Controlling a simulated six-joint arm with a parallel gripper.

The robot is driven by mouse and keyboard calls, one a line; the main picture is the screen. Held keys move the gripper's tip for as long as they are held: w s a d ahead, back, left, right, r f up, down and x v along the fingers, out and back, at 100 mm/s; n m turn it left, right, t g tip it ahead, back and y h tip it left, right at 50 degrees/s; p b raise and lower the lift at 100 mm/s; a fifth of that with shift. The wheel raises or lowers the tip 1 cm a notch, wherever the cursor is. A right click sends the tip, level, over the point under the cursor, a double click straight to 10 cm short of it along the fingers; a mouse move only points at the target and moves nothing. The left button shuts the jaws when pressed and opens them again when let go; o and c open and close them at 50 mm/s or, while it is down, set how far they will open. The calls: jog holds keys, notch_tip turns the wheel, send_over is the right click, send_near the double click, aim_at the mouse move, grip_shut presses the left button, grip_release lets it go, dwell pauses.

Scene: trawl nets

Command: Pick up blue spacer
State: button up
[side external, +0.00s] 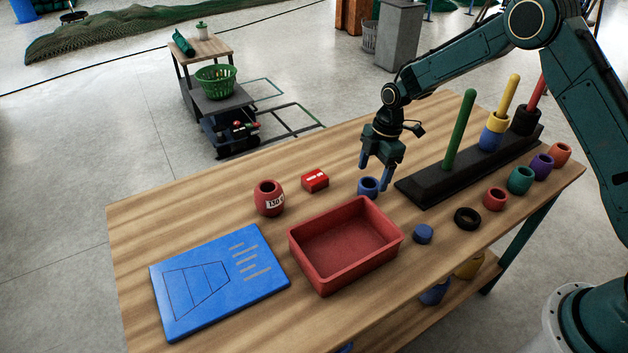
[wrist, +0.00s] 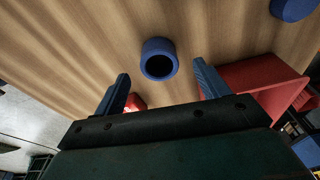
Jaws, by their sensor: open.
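The blue spacer (side external: 368,186), a short ring with an open hole, stands upright on the wooden table behind the red tray. In the wrist view the blue spacer (wrist: 158,57) lies just beyond the fingertips, roughly centred between them. My gripper (side external: 376,174) is open and empty, pointing down just above the blue spacer; one finger overlaps its right side in the side view. Both fingers of my gripper (wrist: 163,72) show apart in the wrist view, with nothing between them. A second blue piece (side external: 423,234) sits right of the tray, also in the wrist view (wrist: 293,9).
The red tray (side external: 307,268) is empty and close in front. A black rack (side external: 428,189) with green, yellow and red pegs stands right. A red jar (side external: 268,198), a small red box (side external: 315,181) and a blue board (side external: 220,281) lie left. Coloured rings line the right edge.

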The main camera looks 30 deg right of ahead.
aim_at(369, 184)
jog(key=shift+w+a+f, duration=0.1)
jog(key=shift+a+f, duration=0.1)
jog(key=shift+f, duration=0.95)
jog(key=shift+a+f, duration=0.2)
jog(key=shift+f, duration=0.9)
jog(key=c, duration=1.1)
